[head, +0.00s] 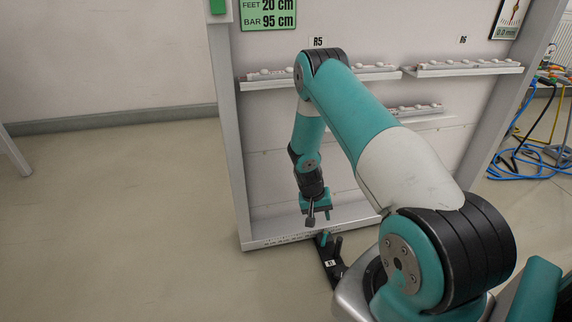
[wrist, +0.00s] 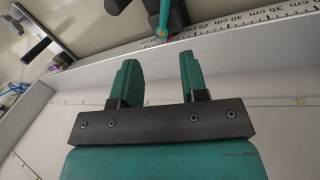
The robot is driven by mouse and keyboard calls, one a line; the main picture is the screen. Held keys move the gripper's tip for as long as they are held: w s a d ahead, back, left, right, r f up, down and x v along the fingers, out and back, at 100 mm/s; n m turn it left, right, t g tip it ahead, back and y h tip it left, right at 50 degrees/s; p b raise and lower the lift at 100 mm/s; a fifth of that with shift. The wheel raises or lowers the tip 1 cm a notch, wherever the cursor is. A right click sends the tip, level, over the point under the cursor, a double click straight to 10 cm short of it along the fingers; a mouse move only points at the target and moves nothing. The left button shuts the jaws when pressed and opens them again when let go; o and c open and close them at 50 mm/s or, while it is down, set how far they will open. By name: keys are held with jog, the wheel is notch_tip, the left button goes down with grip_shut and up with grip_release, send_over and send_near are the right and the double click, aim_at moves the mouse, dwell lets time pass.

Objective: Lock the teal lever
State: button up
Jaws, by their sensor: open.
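The teal lever (head: 324,240) stands up from a black base (head: 332,265) on the floor, at the front edge of the white frame. In the wrist view the teal lever (wrist: 163,20) shows at the top, beyond the fingertips and roughly in line with the gap between them. Black parts flank it, and its upper end is cut off by the picture edge. My gripper (head: 318,213) points down just above the lever in the head view. In the wrist view my gripper (wrist: 158,62) is open and empty, its teal fingers apart from the lever.
A white frame with shelves (head: 462,70) stands behind my gripper; its bottom ledge carries a ruler scale (wrist: 235,33). A metal piece with a black handle (wrist: 40,40) lies at upper left in the wrist view. Blue cables (head: 525,165) lie at right.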

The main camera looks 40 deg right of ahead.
jog(key=w+a+r+p, duration=0.1)
jog(key=a+r, duration=0.2)
jog(key=r, duration=0.3)
jog(key=w+a+r+n+p, duration=0.1)
jog(key=w+a+r+p, duration=0.1)
jog(key=r, duration=0.4)
jog(key=w+a+r+n+t+y+p, duration=0.1)
jog(key=w+a+r, duration=0.1)
jog(key=a+r, duration=0.3)
jog(key=shift+r, duration=0.9)
jog(key=shift+r, duration=0.1)
